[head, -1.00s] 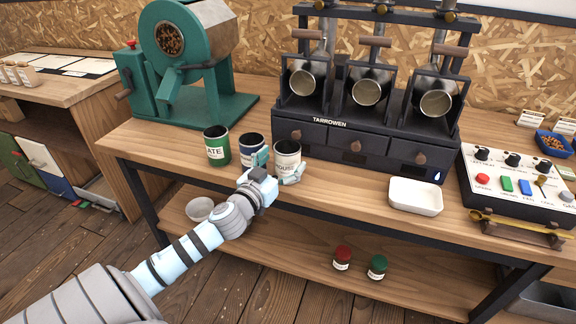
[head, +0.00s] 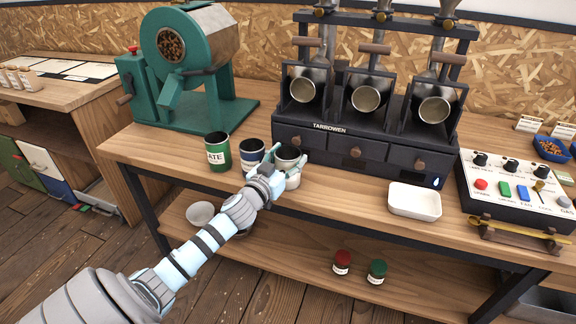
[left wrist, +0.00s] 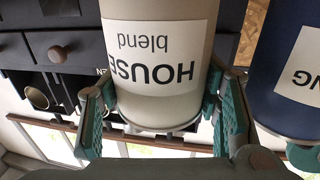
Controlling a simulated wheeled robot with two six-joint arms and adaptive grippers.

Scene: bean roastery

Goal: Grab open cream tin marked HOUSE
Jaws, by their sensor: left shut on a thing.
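The open cream tin (head: 293,180) stands on the wooden bench in front of the black roaster, at the right end of a row of tins. In the left wrist view the cream tin (left wrist: 160,98) appears upside down, with the label "HOUSE blend". My left gripper (head: 287,163) is shut on the cream tin, with a finger on either side of it. In the left wrist view the left gripper's teal fingers (left wrist: 162,112) flank the tin near its rim. The gripper partly hides the tin in the head view. My right gripper is not in view.
A blue tin (head: 252,154) stands close to the left of the cream tin, and a green tin (head: 218,153) beyond it. The black roaster (head: 340,145) is just behind. A white tray (head: 414,201) lies to the right, with clear bench between.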

